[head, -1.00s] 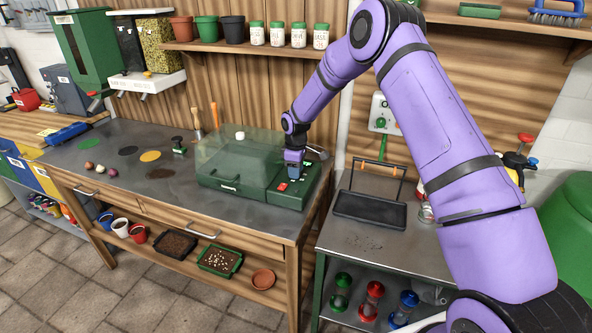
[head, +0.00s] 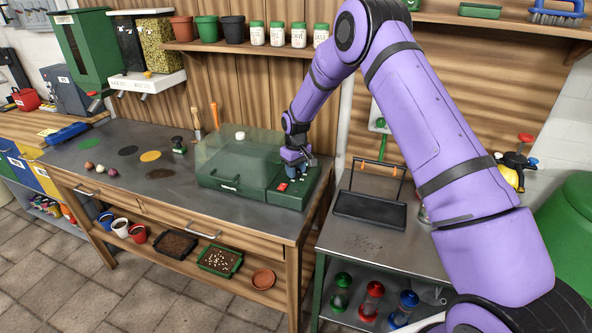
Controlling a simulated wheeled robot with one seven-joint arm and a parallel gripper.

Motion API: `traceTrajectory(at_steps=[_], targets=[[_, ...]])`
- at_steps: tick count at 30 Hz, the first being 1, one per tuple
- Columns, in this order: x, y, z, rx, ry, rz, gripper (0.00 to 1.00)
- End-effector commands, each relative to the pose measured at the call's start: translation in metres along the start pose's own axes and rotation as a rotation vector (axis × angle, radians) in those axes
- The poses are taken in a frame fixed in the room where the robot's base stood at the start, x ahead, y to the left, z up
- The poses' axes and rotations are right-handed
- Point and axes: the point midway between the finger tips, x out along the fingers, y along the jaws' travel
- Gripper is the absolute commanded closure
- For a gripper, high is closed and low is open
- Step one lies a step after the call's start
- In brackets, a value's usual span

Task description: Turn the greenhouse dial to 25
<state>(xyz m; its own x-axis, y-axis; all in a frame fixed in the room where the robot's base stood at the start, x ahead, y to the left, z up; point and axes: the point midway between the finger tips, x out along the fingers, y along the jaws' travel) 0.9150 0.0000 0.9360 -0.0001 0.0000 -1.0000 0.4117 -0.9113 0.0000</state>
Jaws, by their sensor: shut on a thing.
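The greenhouse, a green base with a clear lid (head: 238,160), stands on the grey bench top. Its green control box (head: 287,198) is at the right end, with a small red switch (head: 282,187) near the front. My gripper (head: 296,170) points down over the top of the control box, low against it. It is shut on the dial, which is mostly hidden by the fingers. The dial's scale and its reading cannot be made out at this size.
A black tray (head: 369,209) lies on the metal table to the right. A stamp-like tool (head: 178,145) and two upright handled tools stand left of and behind the lid. A shelf with pots and jars (head: 277,35) runs above. The bench left of the greenhouse is partly clear.

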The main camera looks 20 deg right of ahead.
Motion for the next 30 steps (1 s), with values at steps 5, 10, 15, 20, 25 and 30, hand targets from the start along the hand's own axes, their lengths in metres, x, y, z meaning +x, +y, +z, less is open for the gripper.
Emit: traceTrajectory(at_steps=[5,10,15,20,25,30], targets=[[-0.001,0.0,-0.001,0.007,0.003,0.001,0.86],[-0.001,0.0,-0.001,0.006,0.003,0.001,0.86],[-0.001,0.0,-0.001,0.006,0.003,0.001,0.42],[-0.001,0.0,-0.001,0.006,0.002,0.0,0.37],[-0.002,0.0,0.0,0.006,0.001,0.0,0.37],[-0.017,0.0,-0.001,0.005,0.004,0.001,0.37]])
